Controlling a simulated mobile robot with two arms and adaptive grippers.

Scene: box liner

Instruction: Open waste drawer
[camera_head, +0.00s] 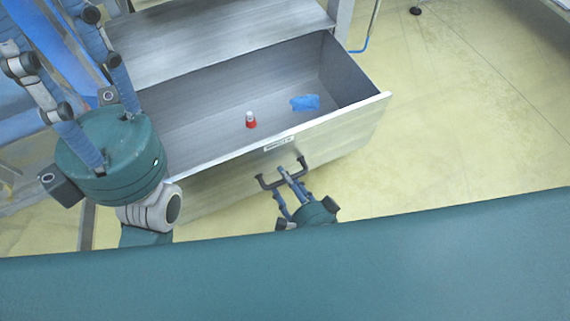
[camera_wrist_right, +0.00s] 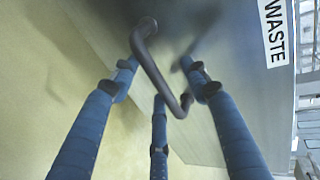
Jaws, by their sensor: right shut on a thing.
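The waste drawer (camera_head: 364,110) is pulled well out of its grey cabinet, and its inside shows from above. Its front carries a small label that reads WASTE (camera_wrist_right: 273,32) in the right wrist view. The dark bar handle (camera_head: 264,184) sits on the drawer front; it also shows in the right wrist view (camera_wrist_right: 152,70). My right gripper (camera_head: 286,175) is shut on the handle, with its blue fingers around the bar. My left gripper (camera_head: 55,55) is at the left, beside the drawer, with its fingers spread and empty.
Inside the drawer lie a small red and white object (camera_head: 251,121) and a crumpled blue piece (camera_head: 305,103). The cabinet top (camera_head: 210,40) is behind the drawer. A blue surface (camera_head: 25,100) is at the far left.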

